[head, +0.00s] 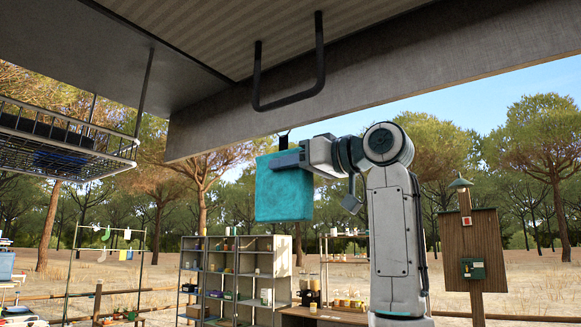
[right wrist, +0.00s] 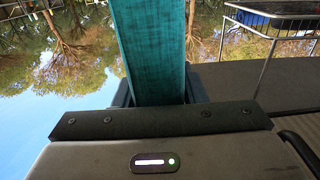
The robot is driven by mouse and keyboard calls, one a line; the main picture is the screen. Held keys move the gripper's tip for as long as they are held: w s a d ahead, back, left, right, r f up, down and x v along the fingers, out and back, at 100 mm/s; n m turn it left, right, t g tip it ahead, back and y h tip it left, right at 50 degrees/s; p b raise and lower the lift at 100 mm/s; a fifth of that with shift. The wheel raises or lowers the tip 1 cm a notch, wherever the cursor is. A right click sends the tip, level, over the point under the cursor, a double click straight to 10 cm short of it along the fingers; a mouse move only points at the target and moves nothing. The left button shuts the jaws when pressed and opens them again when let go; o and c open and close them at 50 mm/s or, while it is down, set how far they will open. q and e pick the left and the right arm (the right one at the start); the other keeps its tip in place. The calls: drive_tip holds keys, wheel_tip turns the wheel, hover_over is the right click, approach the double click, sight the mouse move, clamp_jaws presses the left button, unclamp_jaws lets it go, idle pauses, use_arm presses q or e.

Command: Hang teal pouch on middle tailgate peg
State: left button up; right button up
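The teal pouch (head: 284,195) hangs upright below the tailgate's lower beam (head: 330,103) in the head view. A dark loop (head: 284,138) rises from its top to the beam's lower edge. I cannot tell whether the loop is around a peg; no peg shows clearly. My right gripper (head: 288,159) comes in from the right and is shut on the upper part of the pouch. In the right wrist view the pouch (right wrist: 150,45) stands between the dark fingers of the gripper (right wrist: 158,92). My left gripper is not in view.
A dark U-shaped handle (head: 290,100) hangs from the tailgate just above the pouch. A wire basket (head: 60,150) hangs at the left. Shelves (head: 235,275) and a wooden board post (head: 475,245) stand farther back. The air left of the pouch is clear.

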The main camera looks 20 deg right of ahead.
drive_tip(key=o, duration=0.4)
drive_tip(key=shift+o, duration=0.2)
drive_tip(key=b+v, duration=0.4)
drive_tip(key=v, duration=0.6)
drive_tip(key=shift+s+d+b, duration=0.25)
drive_tip(key=shift+s+b, duration=0.1)
drive_tip(key=shift+b, duration=0.05)
